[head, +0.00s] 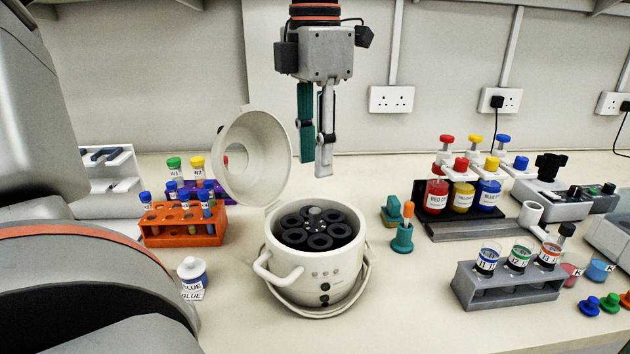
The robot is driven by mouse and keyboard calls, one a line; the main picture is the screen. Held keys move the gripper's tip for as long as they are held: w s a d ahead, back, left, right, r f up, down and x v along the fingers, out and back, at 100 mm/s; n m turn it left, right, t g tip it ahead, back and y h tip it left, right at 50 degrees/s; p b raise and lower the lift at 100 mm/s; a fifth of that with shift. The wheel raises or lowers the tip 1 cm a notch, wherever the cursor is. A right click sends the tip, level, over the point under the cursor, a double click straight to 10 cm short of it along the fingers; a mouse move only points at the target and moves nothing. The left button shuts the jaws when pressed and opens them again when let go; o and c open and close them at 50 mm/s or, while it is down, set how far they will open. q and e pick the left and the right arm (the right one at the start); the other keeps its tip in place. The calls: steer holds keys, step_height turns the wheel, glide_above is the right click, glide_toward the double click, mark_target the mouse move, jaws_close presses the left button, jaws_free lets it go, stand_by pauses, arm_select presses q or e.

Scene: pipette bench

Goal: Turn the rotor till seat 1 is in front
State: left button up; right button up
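The centrifuge (337,277) is a white round pot with a side handle, standing in the middle of the bench. Its domed lid (247,150) is tipped open at the back left. The black rotor (318,242) shows inside, with several round seats around a grey hub (315,212). I cannot read any seat number, so I cannot tell where seat 1 is. My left gripper (317,160) points down above and behind the rotor, clear of it. A narrow gap shows between its teal and grey fingers, with nothing between them. My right gripper is not in view.
An orange rack (183,238) with tubes and a white BLUE-labelled bottle (193,277) stand left of the centrifuge. A teal holder (402,240), dye bottles (463,190) and a grey cup rack (505,291) stand right. The open lid rises close to my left fingers.

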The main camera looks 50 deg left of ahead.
arm_select(q)
steer(key=shift+r, duration=1.55)
